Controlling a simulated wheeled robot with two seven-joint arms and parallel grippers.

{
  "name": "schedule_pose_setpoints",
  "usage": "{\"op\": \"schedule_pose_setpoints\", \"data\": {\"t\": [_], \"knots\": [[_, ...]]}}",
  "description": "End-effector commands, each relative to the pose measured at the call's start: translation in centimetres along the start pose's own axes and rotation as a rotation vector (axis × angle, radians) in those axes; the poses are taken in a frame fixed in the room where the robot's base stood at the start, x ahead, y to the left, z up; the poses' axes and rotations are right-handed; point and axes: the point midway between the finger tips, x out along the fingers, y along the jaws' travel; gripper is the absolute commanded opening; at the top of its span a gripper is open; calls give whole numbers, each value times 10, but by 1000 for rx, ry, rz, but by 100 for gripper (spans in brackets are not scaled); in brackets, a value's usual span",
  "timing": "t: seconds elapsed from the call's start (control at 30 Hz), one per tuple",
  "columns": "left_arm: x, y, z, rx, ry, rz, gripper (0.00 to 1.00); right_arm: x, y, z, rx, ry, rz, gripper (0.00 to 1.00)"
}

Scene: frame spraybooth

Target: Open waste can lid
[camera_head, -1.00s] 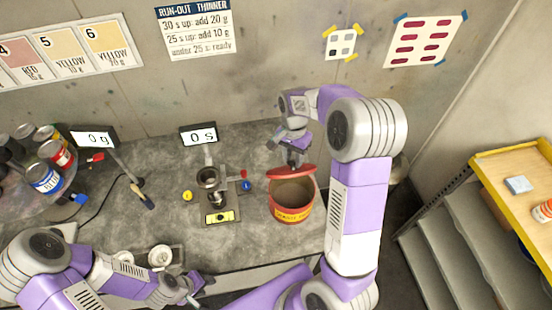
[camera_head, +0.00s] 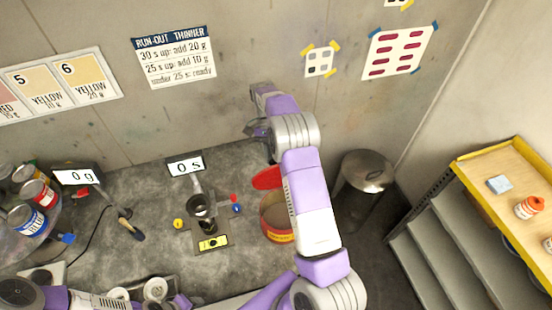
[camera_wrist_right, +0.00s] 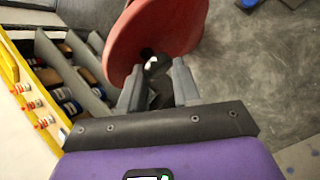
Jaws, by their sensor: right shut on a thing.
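The waste can (camera_head: 272,232) is a round red can with a yellow label band, standing on the grey bench; my right arm hides its right part. Its red lid (camera_head: 267,177) is raised and tilted at the can's far side, and it fills the upper middle of the right wrist view (camera_wrist_right: 140,30). My right gripper (camera_wrist_right: 155,78) is shut on the small knob of the lid. In the head view the right gripper (camera_head: 260,132) is above the lid and its fingertips are hard to make out. My left gripper (camera_head: 183,302) is low at the bench's front edge; its jaws are unclear.
A viscosity stand (camera_head: 203,212) with a timer stands left of the can. A metal bin (camera_head: 366,172) stands right of the bench, before a yellow-topped shelf (camera_head: 485,160).

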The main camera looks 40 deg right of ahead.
Motion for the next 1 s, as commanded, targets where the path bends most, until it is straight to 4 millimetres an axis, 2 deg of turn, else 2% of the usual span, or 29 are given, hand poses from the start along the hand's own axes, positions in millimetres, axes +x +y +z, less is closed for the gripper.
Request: {"op": "schedule_pose_setpoints", "data": {"t": [0.03,0.93,0.97,1.0], "knots": [[1,0,0,0,0,0,43,11,-10,1,-10,-26,12,0],[1,0,0,0,0,0,43,8,-17,-5,-12,-82,65,0],[1,0,0,0,0,0,43,8,-17,-5,-12,-83,66,37],[1,0,0,0,0,0,43,8,-17,-5,-12,-82,66,43]]}}
